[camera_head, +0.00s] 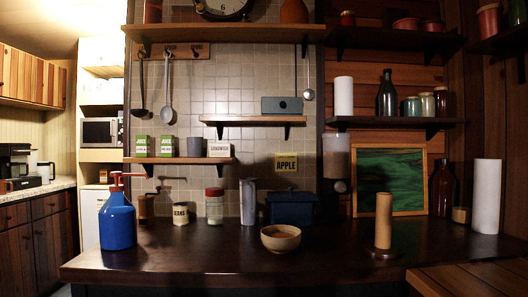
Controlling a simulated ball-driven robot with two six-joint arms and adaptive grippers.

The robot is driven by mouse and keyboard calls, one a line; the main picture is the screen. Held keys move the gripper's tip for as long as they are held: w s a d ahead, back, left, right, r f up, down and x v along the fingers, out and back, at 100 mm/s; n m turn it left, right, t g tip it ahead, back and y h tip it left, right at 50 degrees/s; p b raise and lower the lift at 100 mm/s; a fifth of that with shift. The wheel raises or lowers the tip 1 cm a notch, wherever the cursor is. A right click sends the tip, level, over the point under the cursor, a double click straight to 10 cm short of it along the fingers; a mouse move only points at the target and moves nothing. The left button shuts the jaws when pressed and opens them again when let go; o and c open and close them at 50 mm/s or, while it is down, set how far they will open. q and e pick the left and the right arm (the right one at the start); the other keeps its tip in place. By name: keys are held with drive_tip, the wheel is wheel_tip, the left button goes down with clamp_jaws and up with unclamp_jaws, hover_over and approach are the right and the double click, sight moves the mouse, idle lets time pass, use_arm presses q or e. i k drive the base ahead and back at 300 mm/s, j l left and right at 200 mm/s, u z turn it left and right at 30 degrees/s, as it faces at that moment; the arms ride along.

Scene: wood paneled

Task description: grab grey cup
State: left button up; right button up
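A small grey cup (195,147) stands upright on the lower left wall shelf (180,160). It is between two green-and-white boxes (154,146) on its left and a white lettered box (219,148) on its right. A taller grey cylinder (248,201) stands on the dark counter; I cannot tell whether it is a cup. Neither of my grippers is in view.
On the dark wooden counter (340,258) stand a blue pump bottle (117,222), a can (180,213), a red-lidded jar (214,206), a dark blue box (292,208), a bowl (281,238) and a wooden cylinder (383,221). Hanging ladles (168,100) are above the shelf. The counter's front is mostly clear.

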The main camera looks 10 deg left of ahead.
sight(195, 144)
drive_tip(key=i+j+z, duration=0.1)
drive_tip(key=j, duration=0.4)
drive_tip(key=i+j+z, duration=0.1)
drive_tip(key=j, duration=0.4)
drive_tip(key=i+j+z, duration=0.1)
drive_tip(key=j, duration=0.45)
drive_tip(key=i+j+z, duration=0.1)
drive_tip(key=j, duration=0.45)
drive_tip(key=i+j+z, duration=0.1)
drive_tip(key=j, duration=0.45)
drive_tip(key=i+l, duration=0.05)
drive_tip(key=i, duration=0.05)
